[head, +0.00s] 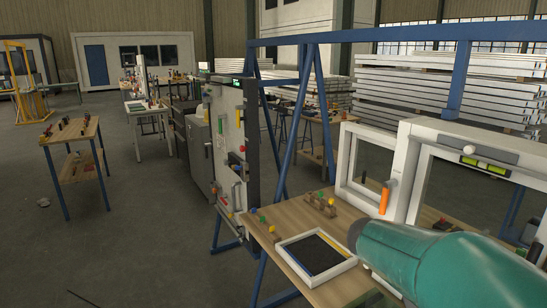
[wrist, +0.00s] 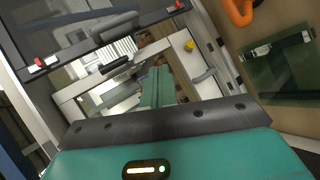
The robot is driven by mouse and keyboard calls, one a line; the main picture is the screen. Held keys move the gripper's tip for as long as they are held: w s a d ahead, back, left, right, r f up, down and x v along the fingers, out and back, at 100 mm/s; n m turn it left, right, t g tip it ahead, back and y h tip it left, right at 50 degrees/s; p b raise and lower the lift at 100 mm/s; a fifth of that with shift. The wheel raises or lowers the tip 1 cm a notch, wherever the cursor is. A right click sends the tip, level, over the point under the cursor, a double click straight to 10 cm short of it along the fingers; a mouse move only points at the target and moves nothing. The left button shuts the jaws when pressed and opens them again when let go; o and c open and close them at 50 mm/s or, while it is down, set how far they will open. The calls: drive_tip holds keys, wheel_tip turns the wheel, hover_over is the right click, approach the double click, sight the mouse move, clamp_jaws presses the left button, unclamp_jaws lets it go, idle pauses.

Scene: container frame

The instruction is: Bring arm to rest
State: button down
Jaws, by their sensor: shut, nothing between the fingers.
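My arm, teal with a grey end, reaches in from the lower right of the head view, in front of the wooden workbench (head: 285,220). The gripper's fingers cannot be made out there. In the wrist view my gripper (wrist: 158,88) shows beyond the teal wrist housing and its dark bar. Its two greenish fingers lie side by side, shut and empty. A white window frame (head: 405,170) stands on the bench, close behind my arm in the head view. White frame parts also surround the fingers in the wrist view; whether the fingers touch them I cannot tell.
On the bench are a white-rimmed tray (head: 316,258), small coloured blocks and an orange handle (head: 383,198). An upright panel (head: 232,150) stands at the bench's left end, with blue posts behind. A small table (head: 72,135) is far left. The floor between is mostly clear.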

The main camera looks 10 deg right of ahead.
drive_tip(key=s+a+t+y, duration=0.2)
drive_tip(key=a+y, duration=0.1)
drive_tip(key=a, duration=0.5)
drive_tip(key=s+a+f+n+t+y, duration=0.1)
drive_tip(key=s+a+t+y, duration=0.2)
drive_tip(key=a, duration=0.5)
drive_tip(key=s+a+n+t+y, duration=0.1)
drive_tip(key=s+a+t+y, duration=0.1)
drive_tip(key=a+y, duration=0.3)
drive_tip(key=s+a, duration=0.1)
drive_tip(key=a, duration=0.2)
drive_tip(key=shift+a+f+t, duration=0.3)
drive_tip(key=shift+a+f, duration=0.05)
drive_tip(key=shift+a, duration=0.05)
